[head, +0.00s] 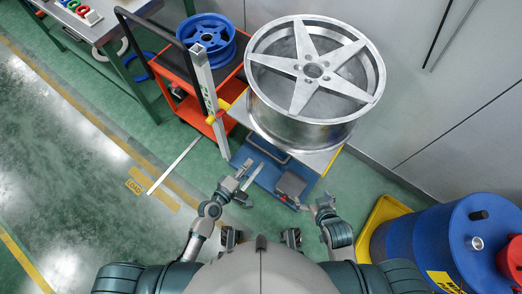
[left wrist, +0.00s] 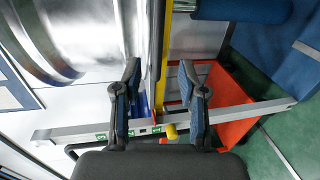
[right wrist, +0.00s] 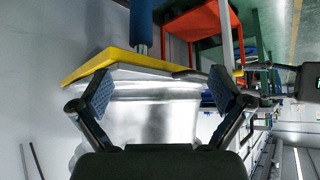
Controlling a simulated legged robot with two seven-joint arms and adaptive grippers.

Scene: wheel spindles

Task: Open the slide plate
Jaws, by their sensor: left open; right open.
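A large silver five-spoke wheel (head: 315,75) lies face up on a flat plate (head: 322,160) with a yellow edge. I take this plate for the slide plate, but cannot be sure. A dark handle-like bar (head: 268,151) shows at its near side, above a blue base (head: 243,158). My left gripper (head: 242,186) is open and empty in front of the base's left side. In the left wrist view, the yellow edge (left wrist: 166,45) shows beyond its fingers. My right gripper (head: 316,204) is open and empty at the right. In the right wrist view, the yellow-edged plate (right wrist: 128,64) shows beyond its fingers.
A red cart (head: 190,108) with a blue wheel (head: 206,38) stands at the left, near an upright metal post (head: 205,85). A workbench (head: 105,25) is at far left. Blue drums (head: 430,240) stand at lower right. Green floor is clear at left.

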